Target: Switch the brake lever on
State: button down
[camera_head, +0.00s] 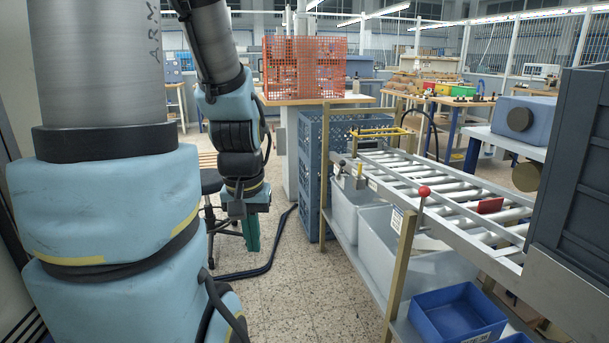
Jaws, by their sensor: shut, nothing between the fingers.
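The lever with a red ball knob (424,191) stands upright on the near side rail of the roller conveyor (460,212), right of the picture's middle. My gripper (251,236) hangs pointing down at the end of my blue arm, left of the middle. Its green fingers are together with nothing visible between them. It is well to the left of the lever, apart from it and from the conveyor, over open floor.
A red block (489,205) lies on the rollers. A blue bin (457,315) and grey bins (380,245) sit under the conveyor. A dark cabinet (580,170) stands at right. A stack of blue crates (312,175) stands behind my gripper. The floor (300,295) between my arm and the conveyor is clear.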

aim_at(343, 162)
jog(key=i+l+u, duration=0.3)
jog(key=i+l, duration=0.25)
jog(key=i, duration=0.25)
jog(key=i+l+u, duration=0.25)
jog(key=i+l, duration=0.45)
jog(key=i, duration=0.05)
